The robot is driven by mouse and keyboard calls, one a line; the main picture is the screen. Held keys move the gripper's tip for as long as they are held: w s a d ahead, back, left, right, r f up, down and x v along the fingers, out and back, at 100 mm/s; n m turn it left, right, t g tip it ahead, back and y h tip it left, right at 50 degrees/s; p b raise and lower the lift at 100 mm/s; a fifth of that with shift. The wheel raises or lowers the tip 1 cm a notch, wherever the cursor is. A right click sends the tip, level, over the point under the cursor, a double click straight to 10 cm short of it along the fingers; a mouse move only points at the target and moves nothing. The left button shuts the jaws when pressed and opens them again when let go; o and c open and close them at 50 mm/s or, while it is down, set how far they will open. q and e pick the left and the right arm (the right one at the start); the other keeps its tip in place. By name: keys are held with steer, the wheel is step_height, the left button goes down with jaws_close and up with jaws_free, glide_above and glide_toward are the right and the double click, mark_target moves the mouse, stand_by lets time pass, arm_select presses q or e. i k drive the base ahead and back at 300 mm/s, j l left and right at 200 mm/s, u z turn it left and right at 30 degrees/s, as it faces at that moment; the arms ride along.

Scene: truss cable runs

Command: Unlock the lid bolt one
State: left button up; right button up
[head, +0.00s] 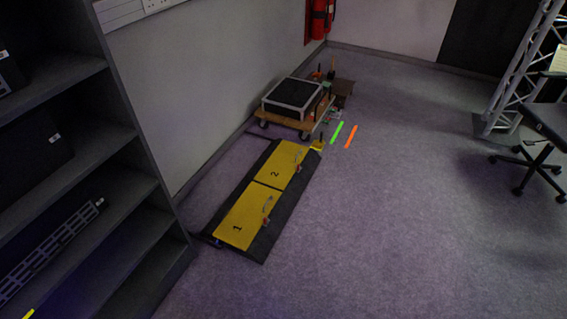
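A low black floor ramp (263,247) lies along the wall, with two yellow lids on it. Lid one (244,208), marked "1", is the nearer one and looks closed. Lid two (284,160), marked "2", is the farther one and also looks closed. A small bolt with a reddish part (266,221) sits at the right edge of lid one; whether it is locked is too small to tell. A similar bolt (297,168) sits at the right edge of lid two. Neither of my grippers is in view.
A dark shelf rack (160,226) stands at the left, close to the ramp's near end. A wheeled dolly with a black case (292,97) stands beyond the ramp. A wheeled chair (535,165) and a truss (515,80) are at the right. The carpet (400,230) right of the ramp is clear.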

mark_target(242, 224)
steer(key=i+l+u, duration=0.1)
steer(key=i+l, duration=0.25)
steer(key=i, duration=0.3)
steer(key=i+l+u, duration=0.1)
steer(key=i+l, duration=0.35)
steer(key=i, duration=0.15)
steer(key=i+l, duration=0.45)
steer(key=i, duration=0.15)
steer(key=i+j+u, duration=0.05)
